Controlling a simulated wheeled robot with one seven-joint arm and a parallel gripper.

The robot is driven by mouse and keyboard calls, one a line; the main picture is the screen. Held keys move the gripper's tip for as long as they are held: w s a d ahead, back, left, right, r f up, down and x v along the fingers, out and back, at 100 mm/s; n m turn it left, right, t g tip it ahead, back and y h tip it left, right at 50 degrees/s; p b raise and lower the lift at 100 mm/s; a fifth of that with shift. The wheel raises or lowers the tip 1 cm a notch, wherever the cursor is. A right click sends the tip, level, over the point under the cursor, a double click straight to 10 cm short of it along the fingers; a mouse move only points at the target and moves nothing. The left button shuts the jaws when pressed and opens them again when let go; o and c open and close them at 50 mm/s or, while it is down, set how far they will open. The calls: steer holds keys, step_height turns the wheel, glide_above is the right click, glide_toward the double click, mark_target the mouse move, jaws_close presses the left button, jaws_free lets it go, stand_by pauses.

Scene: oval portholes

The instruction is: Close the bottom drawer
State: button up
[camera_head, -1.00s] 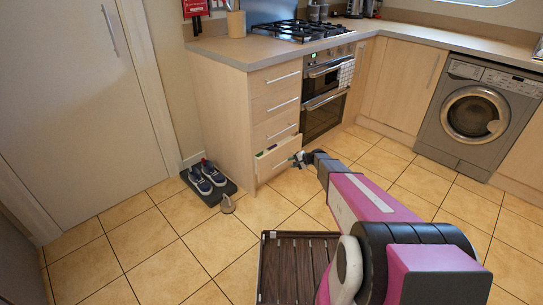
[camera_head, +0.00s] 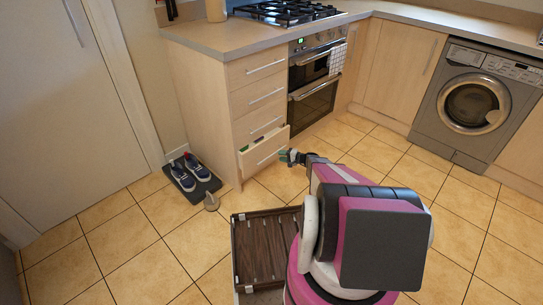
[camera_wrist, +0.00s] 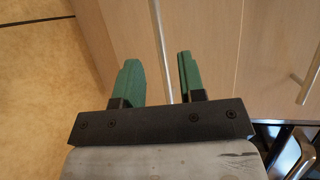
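The bottom drawer (camera_head: 264,151) of the light wood cabinet stands partly pulled out, with a few small items showing inside its open top. My gripper (camera_head: 290,156) is low beside the right part of the drawer front. In the wrist view my gripper (camera_wrist: 158,80) shows two green fingers spread apart with a gap between them. A metal bar handle (camera_wrist: 161,50) runs into that gap in the picture. I cannot tell whether the fingers touch it. The drawers above the bottom one are shut.
A dark mat with blue shoes (camera_head: 190,172) lies left of the cabinet, with a small doorstop-like object (camera_head: 211,201) near it. An oven (camera_head: 314,90) is right of the drawers, and a washing machine (camera_head: 465,105) stands further right. Tiled floor is clear between them.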

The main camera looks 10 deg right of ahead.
steer(key=x, duration=0.6)
steer(key=shift+w+a+f, duration=0.1)
steer(key=shift+w+a, duration=0.05)
jaws_close()
